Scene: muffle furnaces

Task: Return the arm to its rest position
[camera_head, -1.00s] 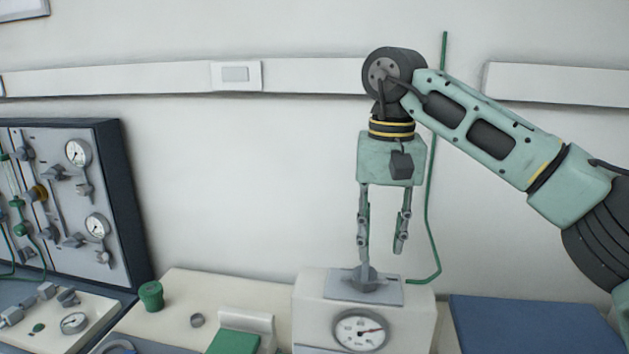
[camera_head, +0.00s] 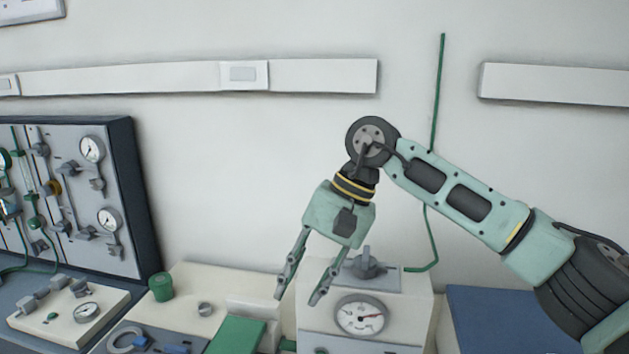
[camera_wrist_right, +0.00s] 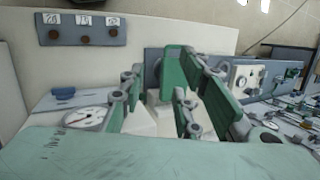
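My right gripper (camera_head: 298,288) is in the middle of the head view, tilted down and to the left. Its two fingers are apart with nothing between them. It hangs in front of the left side of a white box with a round dial (camera_head: 361,315) and a grey knob (camera_head: 366,264) on top. The fingers also show in the right wrist view (camera_wrist_right: 160,100), spread. My right arm comes in from the right side of the head view. My left gripper is not in view.
A grey panel (camera_head: 75,180) with gauges and valves stands at the left. A blue surface (camera_head: 510,320) is at the right. A green tube (camera_head: 432,230) runs down the wall.

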